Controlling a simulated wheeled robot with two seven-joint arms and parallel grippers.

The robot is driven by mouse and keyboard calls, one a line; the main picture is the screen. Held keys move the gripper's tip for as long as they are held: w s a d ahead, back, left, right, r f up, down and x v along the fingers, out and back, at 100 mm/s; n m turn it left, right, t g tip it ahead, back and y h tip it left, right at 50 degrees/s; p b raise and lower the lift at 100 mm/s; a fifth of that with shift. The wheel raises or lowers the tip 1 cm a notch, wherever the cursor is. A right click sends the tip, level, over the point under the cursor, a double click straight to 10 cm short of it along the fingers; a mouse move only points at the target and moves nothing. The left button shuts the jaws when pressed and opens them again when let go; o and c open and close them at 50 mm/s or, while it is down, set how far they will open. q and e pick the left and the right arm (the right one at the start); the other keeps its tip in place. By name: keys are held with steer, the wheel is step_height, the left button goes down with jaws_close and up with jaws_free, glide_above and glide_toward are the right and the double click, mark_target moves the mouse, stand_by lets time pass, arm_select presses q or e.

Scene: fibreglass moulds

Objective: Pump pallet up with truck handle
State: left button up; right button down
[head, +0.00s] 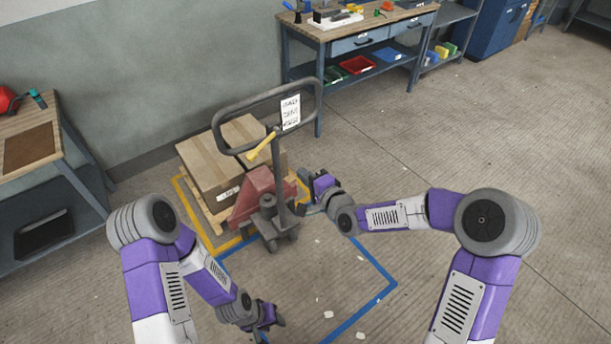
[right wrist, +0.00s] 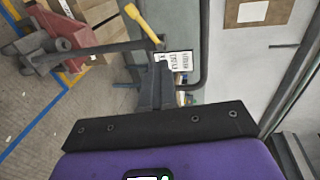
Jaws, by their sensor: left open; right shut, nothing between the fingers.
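The pallet truck (head: 262,190) has a red body and an upright dark handle (head: 318,98) with a loop grip, a yellow lever and a white label. The handle also shows in the right wrist view (right wrist: 203,45), with the yellow lever (right wrist: 140,22). The wooden pallet (head: 212,216) bears brown boxes and stands at the truck. My right gripper (head: 309,181) is shut and empty, right of the handle's shaft and below the loop; its fingers (right wrist: 160,72) point toward the handle. Contact cannot be told. My left gripper (head: 276,322) is open and empty, low over the floor in front of the truck.
Yellow floor lines (head: 183,197) surround the pallet, and a blue outline (head: 375,297) marks the floor in front of the truck. A workbench (head: 365,28) stands at the back wall and another (head: 75,140) at the left. The floor to the right is mostly clear.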

steer(key=c, duration=1.8)
jaws_free()
steer(key=shift+c, duration=0.2)
steer(key=o, duration=0.9)
steer(key=shift+o, duration=0.2)
steer(key=v, duration=0.7)
steer(key=shift+s+d, duration=0.2)
steer(key=shift+r, duration=0.1)
